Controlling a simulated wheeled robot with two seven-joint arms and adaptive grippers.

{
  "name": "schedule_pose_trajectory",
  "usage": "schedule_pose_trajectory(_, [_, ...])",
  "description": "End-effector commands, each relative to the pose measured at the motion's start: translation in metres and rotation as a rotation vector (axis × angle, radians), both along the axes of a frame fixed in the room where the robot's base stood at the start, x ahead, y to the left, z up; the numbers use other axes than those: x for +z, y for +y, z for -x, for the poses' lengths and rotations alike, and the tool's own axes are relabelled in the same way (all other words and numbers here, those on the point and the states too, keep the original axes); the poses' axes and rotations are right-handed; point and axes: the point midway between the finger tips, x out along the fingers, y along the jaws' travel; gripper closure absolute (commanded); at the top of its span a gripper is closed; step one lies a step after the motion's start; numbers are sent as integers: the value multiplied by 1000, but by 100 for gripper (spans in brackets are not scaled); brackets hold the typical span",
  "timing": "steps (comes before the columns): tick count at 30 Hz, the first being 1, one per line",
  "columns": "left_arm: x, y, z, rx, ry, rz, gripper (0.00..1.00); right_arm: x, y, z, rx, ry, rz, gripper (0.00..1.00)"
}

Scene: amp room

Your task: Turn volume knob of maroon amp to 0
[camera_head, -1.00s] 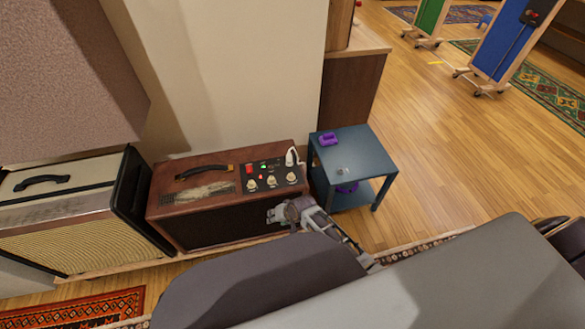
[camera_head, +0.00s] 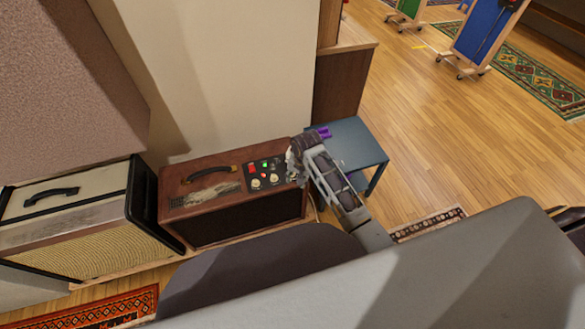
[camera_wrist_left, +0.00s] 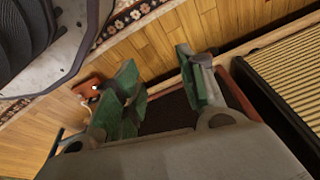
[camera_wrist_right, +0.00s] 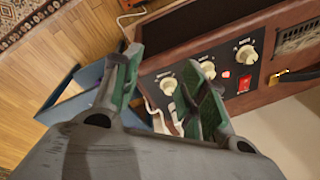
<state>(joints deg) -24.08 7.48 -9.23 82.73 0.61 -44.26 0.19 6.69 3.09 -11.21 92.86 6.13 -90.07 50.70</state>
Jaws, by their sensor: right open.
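In the head view two cream knobs (camera_head: 256,184) show; my right gripper (camera_head: 294,165) covers the panel's right end. In the right wrist view the gripper (camera_wrist_right: 165,82) is open over the panel. One cream knob (camera_wrist_right: 168,86) shows between its fingers, with two more (camera_wrist_right: 208,69) (camera_wrist_right: 247,54) beyond. The knob labels are too small to read. My left gripper (camera_wrist_left: 160,82) is open and empty, with the dark amp front behind it in its wrist view.
A blue-grey side table (camera_head: 362,150) with a purple object (camera_head: 324,132) stands close to the amp's right side. The cream amp (camera_head: 75,220) is at the left. A white plug or cable (camera_wrist_right: 152,108) is near my right fingers. Open wood floor lies right.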

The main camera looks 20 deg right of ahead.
Motion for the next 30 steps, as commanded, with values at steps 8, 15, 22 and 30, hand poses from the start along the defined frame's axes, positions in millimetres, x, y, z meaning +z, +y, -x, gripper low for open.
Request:
schedule_pose_trajectory(8, [-51,16,37,-4,24,-17,60,17,0,-34,-172,54,-1,58])
schedule_pose_trajectory(15, [-87,32,73,-7,43,-29,60,34,-1,-60,-322,100,5,58])
schedule_pose_trajectory(22, [-113,46,108,-11,58,-40,60,52,-1,-81,-455,137,14,58])
schedule_pose_trajectory(30, [-124,54,126,-13,62,-45,60,61,-1,-90,-524,157,22,58])
